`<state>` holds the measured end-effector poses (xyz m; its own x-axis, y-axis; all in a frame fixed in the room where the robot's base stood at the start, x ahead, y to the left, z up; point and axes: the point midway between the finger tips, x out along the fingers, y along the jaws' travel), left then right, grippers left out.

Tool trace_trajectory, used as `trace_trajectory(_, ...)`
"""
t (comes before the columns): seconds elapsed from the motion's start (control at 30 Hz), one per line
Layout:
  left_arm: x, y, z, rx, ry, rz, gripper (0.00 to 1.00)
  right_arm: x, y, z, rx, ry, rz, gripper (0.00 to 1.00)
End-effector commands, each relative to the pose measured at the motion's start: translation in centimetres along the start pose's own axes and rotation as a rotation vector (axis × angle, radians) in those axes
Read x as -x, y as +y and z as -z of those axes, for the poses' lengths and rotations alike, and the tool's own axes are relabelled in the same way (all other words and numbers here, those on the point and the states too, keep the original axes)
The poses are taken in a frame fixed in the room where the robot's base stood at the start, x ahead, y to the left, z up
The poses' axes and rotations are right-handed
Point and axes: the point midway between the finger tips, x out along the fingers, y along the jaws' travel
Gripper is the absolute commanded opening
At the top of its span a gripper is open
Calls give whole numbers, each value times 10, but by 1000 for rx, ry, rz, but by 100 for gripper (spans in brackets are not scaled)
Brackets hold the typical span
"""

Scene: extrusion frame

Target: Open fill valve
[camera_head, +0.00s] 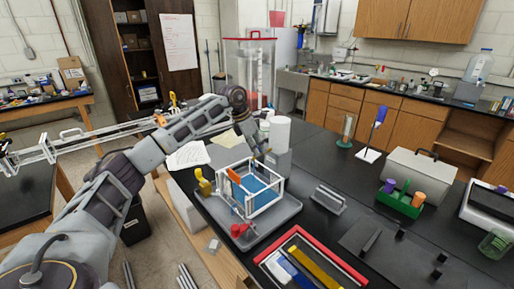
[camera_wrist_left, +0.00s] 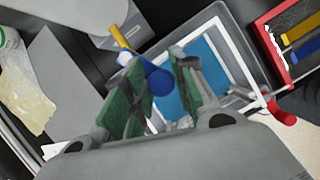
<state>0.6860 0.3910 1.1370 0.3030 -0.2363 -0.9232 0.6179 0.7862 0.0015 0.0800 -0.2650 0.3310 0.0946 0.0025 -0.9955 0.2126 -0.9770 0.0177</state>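A clear tank in a white frame (camera_head: 279,197) with a blue panel or liquid (camera_head: 258,190) stands on a grey tray (camera_head: 262,236). A red handle (camera_head: 240,230) is at its near side, a yellow one (camera_head: 204,184) at its left, and an orange lever (camera_head: 234,175) on it. My left gripper (camera_head: 262,158) is above the tank's far edge. In the left wrist view, its green-padded fingers (camera_wrist_left: 153,92) are apart. A blue round knob (camera_wrist_left: 160,81) shows between them; contact cannot be told. The red handle (camera_wrist_left: 283,114) lies to the right. Which part is the fill valve cannot be told.
A red-edged tray (camera_head: 308,263) with blue and yellow items lies in front. A grey bracket (camera_head: 328,198) is right of the tank. A white cylinder (camera_head: 280,134) stands behind it. A green rack (camera_head: 400,203) and grey box (camera_head: 421,174) are farther right.

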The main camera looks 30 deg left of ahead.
Motion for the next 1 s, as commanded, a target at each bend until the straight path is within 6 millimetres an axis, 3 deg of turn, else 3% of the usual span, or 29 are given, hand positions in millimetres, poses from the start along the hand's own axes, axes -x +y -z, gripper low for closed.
trace_trajectory(0.03,1,0,0,1,-1,-1,35,0,2,0,0,0,-2,45)
trace_trajectory(0.1,0,0,0,1,0,0,44,0,4,0,1,0,-4,45)
trace_trajectory(0.33,0,0,0,0,1,1,45,0,14,-2,5,-2,-15,45)
trace_trajectory(0.57,3,0,0,0,1,1,45,0,8,0,2,0,-8,45)
trace_trajectory(0.77,19,0,0,-1,0,-1,45,0,7,-1,2,0,-7,45)
trace_trajectory(1.0,52,0,0,0,0,0,45,0,6,-1,2,-1,-7,45)
